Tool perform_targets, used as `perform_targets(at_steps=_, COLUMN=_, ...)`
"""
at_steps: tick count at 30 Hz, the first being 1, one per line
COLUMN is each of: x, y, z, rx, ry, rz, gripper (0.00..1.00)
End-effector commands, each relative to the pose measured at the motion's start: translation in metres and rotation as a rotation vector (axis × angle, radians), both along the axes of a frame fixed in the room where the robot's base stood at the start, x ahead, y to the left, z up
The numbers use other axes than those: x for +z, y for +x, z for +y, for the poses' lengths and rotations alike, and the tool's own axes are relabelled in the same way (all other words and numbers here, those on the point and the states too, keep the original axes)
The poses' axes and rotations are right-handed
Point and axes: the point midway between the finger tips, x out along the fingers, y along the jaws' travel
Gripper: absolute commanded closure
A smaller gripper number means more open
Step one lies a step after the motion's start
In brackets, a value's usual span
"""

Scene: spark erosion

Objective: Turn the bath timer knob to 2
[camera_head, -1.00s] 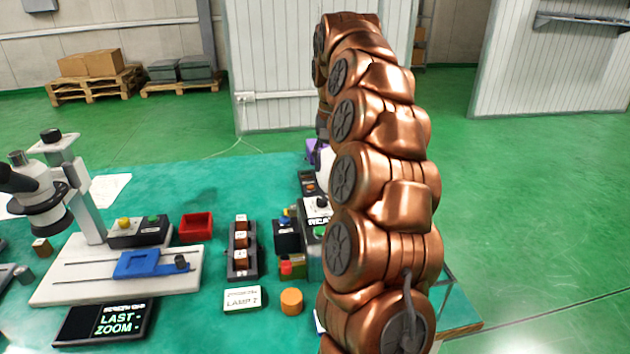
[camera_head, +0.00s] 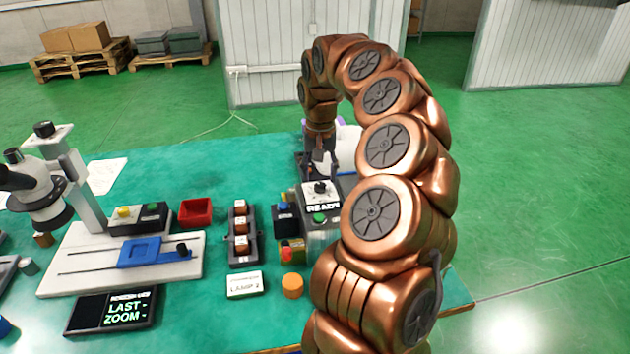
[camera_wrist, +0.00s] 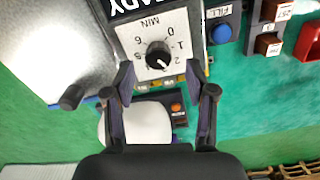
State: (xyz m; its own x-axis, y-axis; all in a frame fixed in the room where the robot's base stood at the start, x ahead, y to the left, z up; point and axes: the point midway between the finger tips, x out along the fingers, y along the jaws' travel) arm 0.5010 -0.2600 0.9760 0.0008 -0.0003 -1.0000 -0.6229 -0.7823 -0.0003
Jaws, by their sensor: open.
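The bath timer knob (camera_wrist: 158,55) is a black round knob on a white dial plate (camera_wrist: 126,33) with numbers around it, in the wrist view. A small white mark on the knob seems to point down and right, near the 2; its exact setting is hard to read. The knob also shows in the head view (camera_head: 320,187), above the READY display (camera_head: 322,206). My gripper (camera_wrist: 160,84) is open and empty. Its fingers are on either side of the knob's column in the wrist view, just below it, and apart from it. In the head view my gripper (camera_head: 322,168) hangs above and behind the knob.
A green button (camera_head: 320,218) is in front of the display. A blue button (camera_wrist: 222,33) marked FILL is beside the dial. A white rounded object (camera_wrist: 150,122) lies below the fingers. A lamp block (camera_head: 240,255) and orange cylinder (camera_head: 292,286) stand nearby.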

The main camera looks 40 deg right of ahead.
Motion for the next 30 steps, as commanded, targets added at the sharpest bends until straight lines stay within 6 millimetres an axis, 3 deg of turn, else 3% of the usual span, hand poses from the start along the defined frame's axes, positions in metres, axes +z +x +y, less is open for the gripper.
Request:
perform_targets(at_steps=6, x=-0.021, y=-0.001, z=0.0, rx=-0.001, ry=0.002, rz=0.004, gripper=0.44)
perform_targets(at_steps=18, x=-0.027, y=0.0, z=0.001, rx=0.001, ry=0.001, rz=0.001, gripper=0.45)
perform_targets(at_steps=30, x=-0.027, y=0.001, z=0.002, rx=0.003, ry=0.001, rz=0.0, gripper=0.87)
